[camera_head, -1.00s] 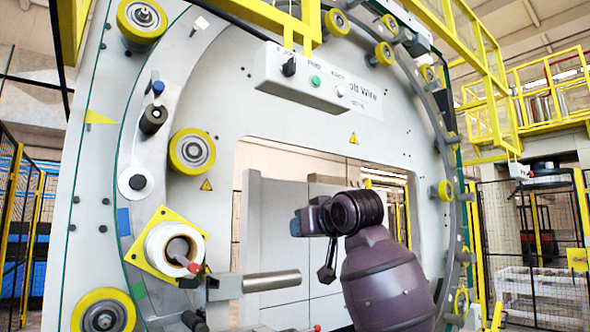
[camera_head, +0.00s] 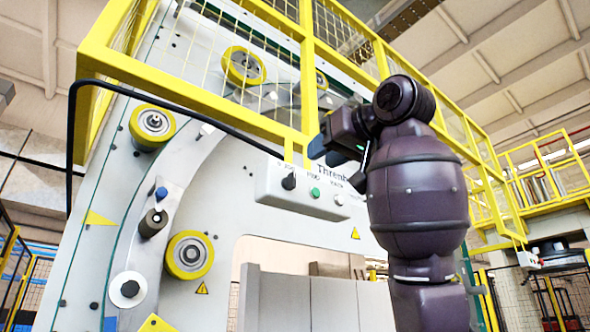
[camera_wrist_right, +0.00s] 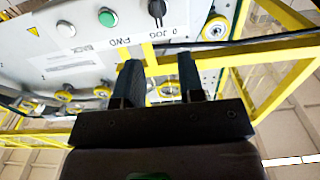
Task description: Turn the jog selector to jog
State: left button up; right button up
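The jog selector is a black knob (camera_head: 289,182) at the left end of the light grey control box (camera_head: 268,196), below the yellow walkway frame. The knob (camera_wrist_right: 157,9) also shows at the top edge of the right wrist view, beside an upside-down "0 JOG" label. Its exact pointing direction is hard to tell. My right gripper (camera_head: 318,148) is raised above and right of the knob, apart from it. In the right wrist view its two dark fingers (camera_wrist_right: 158,72) are spread and hold nothing. My left gripper is out of view.
A green button (camera_head: 315,193) and a white button (camera_head: 339,199) sit right of the knob. A yellow post of the walkway frame (camera_head: 306,75) comes down close behind the gripper to the box. A black cable (camera_head: 180,103) runs to the box from the left.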

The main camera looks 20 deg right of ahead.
aim_at(291, 182)
jog(key=p+x, duration=0.2)
jog(key=x, duration=0.6)
jog(key=shift+w+p, duration=0.15)
jog(key=shift+p, duration=0.15)
jog(key=shift+w+a+f, duration=0.1)
jog(key=shift+w+a, duration=0.15)
jog(key=shift+w, duration=0.3)
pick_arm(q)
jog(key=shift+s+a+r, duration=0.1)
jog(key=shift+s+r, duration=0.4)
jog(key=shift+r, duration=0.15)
pick_arm(e)
jog(key=shift+c, duration=0.2)
jog(key=c, duration=0.6)
jog(key=shift+o, duration=0.2)
